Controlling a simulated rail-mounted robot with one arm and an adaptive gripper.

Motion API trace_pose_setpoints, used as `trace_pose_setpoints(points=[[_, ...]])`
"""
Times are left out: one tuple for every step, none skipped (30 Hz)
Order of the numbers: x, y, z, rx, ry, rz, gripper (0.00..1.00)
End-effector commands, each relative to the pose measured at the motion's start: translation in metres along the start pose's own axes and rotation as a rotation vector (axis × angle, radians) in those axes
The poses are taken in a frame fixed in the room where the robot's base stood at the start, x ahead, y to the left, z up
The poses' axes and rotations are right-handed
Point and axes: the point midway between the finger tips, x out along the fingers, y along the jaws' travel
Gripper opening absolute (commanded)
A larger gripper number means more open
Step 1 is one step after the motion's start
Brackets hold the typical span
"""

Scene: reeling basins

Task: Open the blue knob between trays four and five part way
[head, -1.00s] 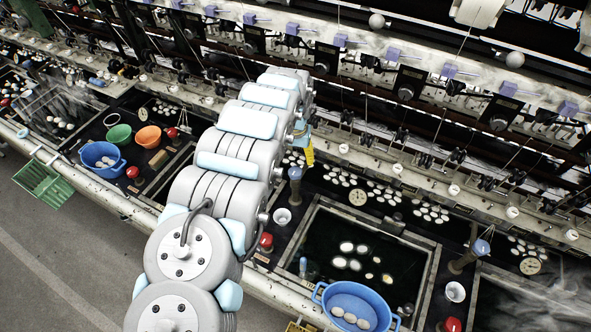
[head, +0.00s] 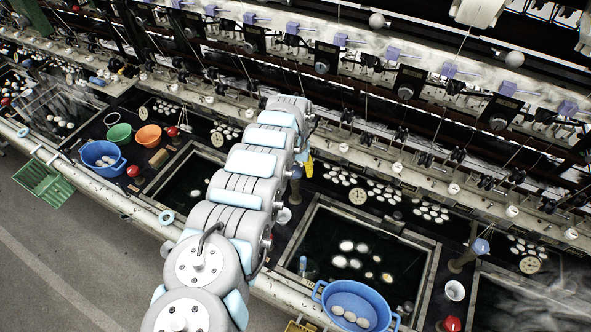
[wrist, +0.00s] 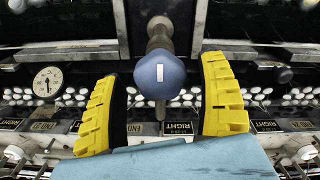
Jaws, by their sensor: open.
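A round blue knob (wrist: 159,76) with a white mark on its face sits on a dark stem in the wrist view. My gripper (wrist: 160,70) is open, with one yellow ridged finger on each side of the knob and a visible gap on both sides. I cannot tell how deep the knob lies between the fingers. In the head view, the knob (head: 296,172) shows partly at the right edge of my arm, near a yellow bit of my gripper (head: 309,165). Another blue knob (head: 481,247) stands farther right, between two dark basins.
A dark water basin (head: 433,275) with floating cocoons lies right of my arm. A blue bowl (head: 317,291) of cocoons sits at its front edge. Blue, green (head: 119,134) and orange (head: 149,136) bowls stand at the left. A dial gauge (wrist: 47,82) is left of the knob.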

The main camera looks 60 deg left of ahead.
Motion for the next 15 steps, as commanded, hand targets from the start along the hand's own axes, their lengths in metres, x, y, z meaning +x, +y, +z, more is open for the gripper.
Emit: trace_pose_setpoints(points=[[0.0011,0.0001,0.0001,0.000,0.000,0.000,0.74],[0.0014,0.0001,0.0002,0.000,0.000,0.000,0.74],[0.0015,0.0000,0.0002,0.000,0.000,0.000,0.74],[0.0016,-0.0001,0.0001,0.000,0.000,-0.001,0.74],[0.0016,-0.0001,0.0002,0.000,0.000,-0.001,0.74],[0.0015,-0.0002,0.0001,0.000,0.000,-0.001,0.74],[0.0014,-0.0002,0.0000,0.000,0.000,-0.001,0.74],[0.0014,-0.0002,0.0000,0.000,0.000,-0.001,0.74],[0.0013,-0.0002,-0.0001,0.000,0.001,-0.001,0.74],[0.0012,-0.0002,-0.0002,0.000,0.001,-0.001,0.74],[0.0012,-0.0002,-0.0002,0.000,0.001,-0.001,0.71],[0.0011,-0.0003,-0.0002,0.000,0.001,-0.001,0.59],[0.0011,-0.0003,-0.0002,0.000,0.001,-0.001,0.51],[0.0011,-0.0003,-0.0002,0.000,0.001,-0.001,0.42],[0.0010,-0.0003,-0.0003,0.000,0.001,-0.001,0.31]])
